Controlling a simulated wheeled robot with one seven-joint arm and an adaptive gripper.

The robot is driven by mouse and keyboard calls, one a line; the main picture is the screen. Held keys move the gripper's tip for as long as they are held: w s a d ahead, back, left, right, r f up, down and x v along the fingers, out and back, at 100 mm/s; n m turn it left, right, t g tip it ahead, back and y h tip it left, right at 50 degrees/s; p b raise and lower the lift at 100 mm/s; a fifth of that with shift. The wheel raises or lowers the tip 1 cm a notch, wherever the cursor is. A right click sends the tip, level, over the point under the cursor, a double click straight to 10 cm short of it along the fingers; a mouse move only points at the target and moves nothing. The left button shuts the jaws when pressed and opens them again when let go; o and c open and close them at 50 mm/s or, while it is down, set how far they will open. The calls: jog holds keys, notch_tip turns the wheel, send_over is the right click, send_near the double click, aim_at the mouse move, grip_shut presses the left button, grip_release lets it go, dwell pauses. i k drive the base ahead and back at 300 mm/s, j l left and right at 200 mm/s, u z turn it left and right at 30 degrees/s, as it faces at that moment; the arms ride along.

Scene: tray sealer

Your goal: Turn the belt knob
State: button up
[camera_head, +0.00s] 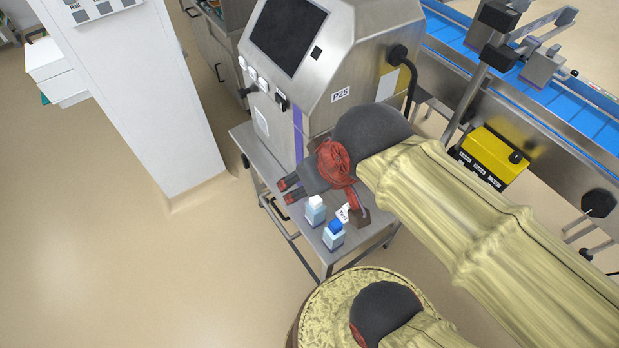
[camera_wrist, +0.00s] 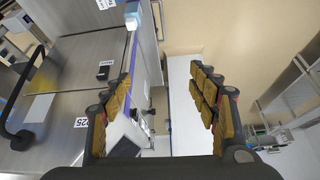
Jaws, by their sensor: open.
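I cannot tell for sure which control is the belt knob. A black knob (camera_head: 516,157) sits on the yellow box (camera_head: 492,150) at the conveyor's side, at the right of the head view. Another black knob (camera_head: 282,101) is on the steel machine's front panel, near several small white dials (camera_head: 263,84). My gripper (camera_head: 289,189) is beside the machine's lower front, above the steel table, apart from both knobs. In the wrist view my gripper (camera_wrist: 164,98) is open and empty, with its fingers wide apart. The panel shows edge-on between them, its small controls hard to tell.
The steel machine (camera_head: 342,45) stands on a steel table (camera_head: 245,136). Two small bottles, one white-capped (camera_head: 315,211) and one blue-capped (camera_head: 334,236), stand on the table near my gripper. A white column (camera_head: 150,90) is at left. The floor at lower left is clear.

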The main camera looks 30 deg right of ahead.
aim_at(594, 204)
jog(key=z, duration=3.75)
